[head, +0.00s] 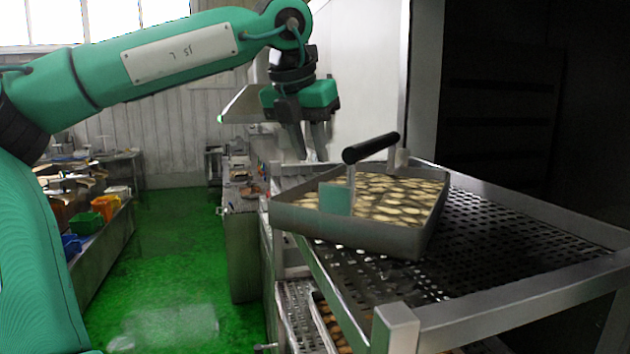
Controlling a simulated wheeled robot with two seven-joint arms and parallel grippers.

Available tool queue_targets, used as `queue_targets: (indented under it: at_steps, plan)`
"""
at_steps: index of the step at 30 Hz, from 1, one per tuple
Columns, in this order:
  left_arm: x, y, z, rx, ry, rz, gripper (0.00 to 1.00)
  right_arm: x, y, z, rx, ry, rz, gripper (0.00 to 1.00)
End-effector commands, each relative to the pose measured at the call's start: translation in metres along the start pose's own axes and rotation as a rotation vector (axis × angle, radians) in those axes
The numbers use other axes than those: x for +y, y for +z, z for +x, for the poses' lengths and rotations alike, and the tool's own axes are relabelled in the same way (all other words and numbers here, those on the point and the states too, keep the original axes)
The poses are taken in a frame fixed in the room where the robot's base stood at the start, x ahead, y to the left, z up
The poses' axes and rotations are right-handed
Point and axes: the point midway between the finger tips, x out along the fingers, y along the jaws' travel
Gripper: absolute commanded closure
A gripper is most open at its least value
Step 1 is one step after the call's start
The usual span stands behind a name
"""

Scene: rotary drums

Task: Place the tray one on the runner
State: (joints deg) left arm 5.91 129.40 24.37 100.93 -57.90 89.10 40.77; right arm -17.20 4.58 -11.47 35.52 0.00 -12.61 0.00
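A grey metal tray (408,240) filled with many pale round slices sits at the left part of a perforated metal rack shelf (520,235). Its near left corner juts past the shelf's left edge. A black bar handle (371,148) on metal posts stands over the tray. My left gripper (309,155) hangs above and behind the tray's far left side, fingers pointing down and apart, with nothing visible between them. It looks clear of the handle. My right gripper is not in view. I cannot make out which part is the runner.
The rack's front post (396,328) and rails stand close in front, with more trays of food (325,325) on a lower level. A counter (240,230) runs behind on the left. A side shelf with coloured bins (105,207) stands far left. Green floor (170,270) between is open.

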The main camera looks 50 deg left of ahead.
Motion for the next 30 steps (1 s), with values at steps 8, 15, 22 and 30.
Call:
queue_targets:
  at_steps: [8, 15, 22, 30]
  plan:
    - [0.000, 0.000, -0.048, -0.001, 0.002, -0.002, 0.75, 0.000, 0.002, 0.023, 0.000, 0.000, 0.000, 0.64]
    - [0.000, 0.000, -0.063, 0.000, 0.000, 0.000, 0.75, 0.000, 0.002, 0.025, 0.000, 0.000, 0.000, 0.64]
    - [0.000, 0.000, -0.063, 0.000, 0.000, 0.000, 0.75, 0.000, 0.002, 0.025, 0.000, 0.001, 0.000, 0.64]
    - [0.000, 0.000, -0.063, 0.000, 0.000, 0.000, 0.75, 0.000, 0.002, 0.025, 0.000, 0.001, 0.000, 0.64]
